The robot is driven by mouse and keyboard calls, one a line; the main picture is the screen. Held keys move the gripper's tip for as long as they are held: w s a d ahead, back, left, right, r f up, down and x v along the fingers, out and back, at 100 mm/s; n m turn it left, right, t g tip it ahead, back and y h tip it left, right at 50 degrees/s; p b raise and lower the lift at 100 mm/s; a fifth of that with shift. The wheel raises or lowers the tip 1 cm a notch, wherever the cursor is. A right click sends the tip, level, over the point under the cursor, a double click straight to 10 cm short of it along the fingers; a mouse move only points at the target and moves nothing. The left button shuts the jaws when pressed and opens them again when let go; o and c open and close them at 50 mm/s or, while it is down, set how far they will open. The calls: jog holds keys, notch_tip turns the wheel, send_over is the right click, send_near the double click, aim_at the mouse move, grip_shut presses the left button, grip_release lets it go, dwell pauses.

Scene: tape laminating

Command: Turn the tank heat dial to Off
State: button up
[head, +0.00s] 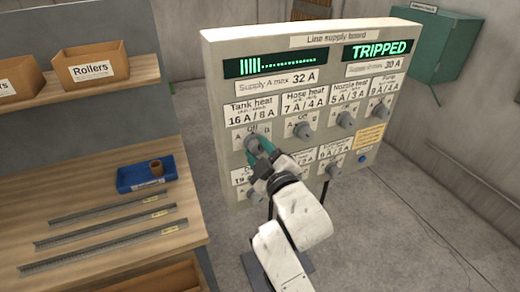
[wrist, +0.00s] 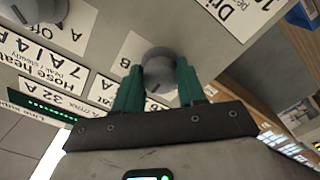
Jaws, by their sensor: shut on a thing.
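The tank heat dial (head: 251,141) is a grey round knob under the "Tank heat 16 A / 8 A" label on the upper left of the supply board. My gripper (head: 259,148) reaches it from the front, and its green fingers are shut on the knob. In the wrist view the tank heat dial (wrist: 158,68) sits between the two green fingertips (wrist: 159,82). A small dark mark shows on the knob's side toward my gripper. The letter B is visible beside it. The "Off" lettering above the knob is hidden in the wrist view, so I cannot tell the exact setting.
The supply board (head: 305,42) reads "TRIPPED". The hose heat dial (head: 303,130) is close on the right, with more dials beyond and below. A workbench (head: 100,190) with a blue tray (head: 146,173) stands to the left. Floor is clear on the lower right.

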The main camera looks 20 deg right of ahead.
dwell(0.3)
jog(key=o, duration=1.1)
jog(key=shift+c, duration=0.2)
jog(key=s+b, duration=0.2)
jog(key=s, duration=0.8)
jog(key=shift+s, duration=0.4)
jog(key=shift+f, duration=0.1)
